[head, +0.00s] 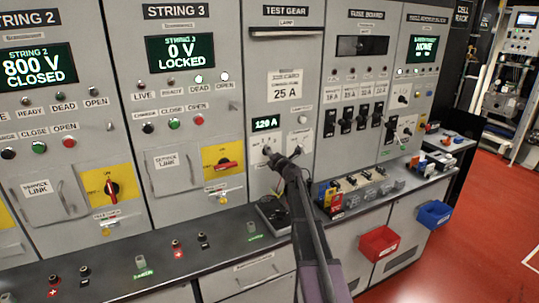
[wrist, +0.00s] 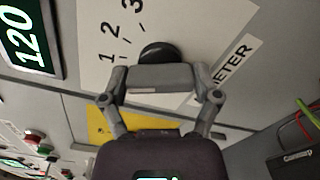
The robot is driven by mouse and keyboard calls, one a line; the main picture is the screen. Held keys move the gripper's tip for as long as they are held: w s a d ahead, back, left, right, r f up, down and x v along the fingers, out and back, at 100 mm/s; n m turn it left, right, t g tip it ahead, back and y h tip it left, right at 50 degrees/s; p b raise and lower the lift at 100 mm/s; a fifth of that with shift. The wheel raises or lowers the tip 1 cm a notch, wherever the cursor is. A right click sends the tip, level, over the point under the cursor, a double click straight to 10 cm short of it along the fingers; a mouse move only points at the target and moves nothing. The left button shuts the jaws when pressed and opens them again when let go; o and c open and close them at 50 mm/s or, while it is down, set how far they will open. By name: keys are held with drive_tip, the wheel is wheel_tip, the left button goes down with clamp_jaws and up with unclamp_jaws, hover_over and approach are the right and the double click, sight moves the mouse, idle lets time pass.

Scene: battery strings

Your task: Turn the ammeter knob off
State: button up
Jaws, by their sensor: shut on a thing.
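The ammeter knob (wrist: 158,50) is black and round, on a pale plate marked with numbers, 2 and 3 among them, and a label ending in "METER" (wrist: 228,70). My gripper (wrist: 155,72) is shut on the knob, and its fingers hide most of it. In the head view my gripper (head: 270,155) reaches the lower left of the TEST GEAR panel (head: 300,60), just below a green display (head: 266,123) reading 120 A. The display also shows in the wrist view (wrist: 27,40). The knob's pointer is hidden, so I cannot tell its exact setting.
Another small knob plate (head: 300,138) is just right of my gripper. STRING 3 (head: 180,50), reading 0 V LOCKED, stands to the left. Below runs a dark counter (head: 160,240) with parts and terminals. Red (head: 379,243) and blue (head: 434,213) bins hang at its front.

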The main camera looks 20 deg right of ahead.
drive_tip(key=n, duration=0.4)
drive_tip(key=shift+w, duration=0.1)
idle(0.5)
drive_tip(key=o, duration=1)
drive_tip(key=shift+c, duration=0.2)
drive_tip(key=shift+s, duration=0.2)
drive_tip(key=s+d, duration=0.1)
drive_tip(key=s, duration=1)
drive_tip(key=shift+s, duration=0.35)
drive_tip(key=shift+r, duration=0.1)
